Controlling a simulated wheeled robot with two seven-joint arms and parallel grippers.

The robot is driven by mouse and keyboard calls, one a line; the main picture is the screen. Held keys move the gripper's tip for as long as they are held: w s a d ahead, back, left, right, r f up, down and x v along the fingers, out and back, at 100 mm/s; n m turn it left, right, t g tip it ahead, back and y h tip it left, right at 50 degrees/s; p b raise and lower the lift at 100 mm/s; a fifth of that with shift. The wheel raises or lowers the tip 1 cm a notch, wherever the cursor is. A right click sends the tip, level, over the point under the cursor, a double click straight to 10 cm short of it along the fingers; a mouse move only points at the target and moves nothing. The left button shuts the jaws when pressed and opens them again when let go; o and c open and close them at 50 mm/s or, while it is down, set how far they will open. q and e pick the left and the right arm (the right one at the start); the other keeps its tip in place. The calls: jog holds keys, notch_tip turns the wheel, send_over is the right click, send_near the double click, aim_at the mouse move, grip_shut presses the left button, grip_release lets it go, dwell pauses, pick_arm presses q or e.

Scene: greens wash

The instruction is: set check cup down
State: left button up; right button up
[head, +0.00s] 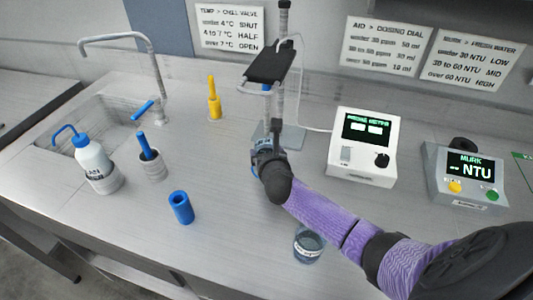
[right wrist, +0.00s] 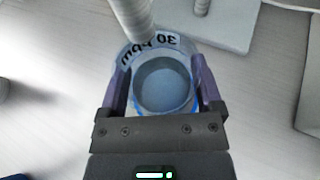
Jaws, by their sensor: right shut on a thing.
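My right gripper (head: 264,152) is shut on a clear cup marked "30 ppm" (right wrist: 164,42), which I take as the check cup. In the right wrist view the two purple fingers of the gripper (right wrist: 161,88) press on opposite sides of the cup, and I look down into its round opening. In the head view the gripper and wrist hide most of the cup, beside the foot of the probe stand (head: 283,133). I cannot tell whether the cup touches the counter. My left gripper is not in view.
A second clear cup (head: 308,246) stands near the front, below my right forearm. A blue tube (head: 181,208), a grey holder (head: 151,167), a wash bottle (head: 93,160) and a yellow-handled tool (head: 214,103) stand left.

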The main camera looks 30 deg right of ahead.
jog(key=shift+f, duration=0.1)
jog(key=o, duration=1.1)
jog(key=shift+s+a+r, duration=0.1)
jog(key=shift+s+r, duration=0.05)
jog(key=shift+r, duration=0.1)
jog(key=shift+p+v, duration=2.35)
jog(key=shift+v, duration=3.45)
jog(key=shift+f, duration=0.15)
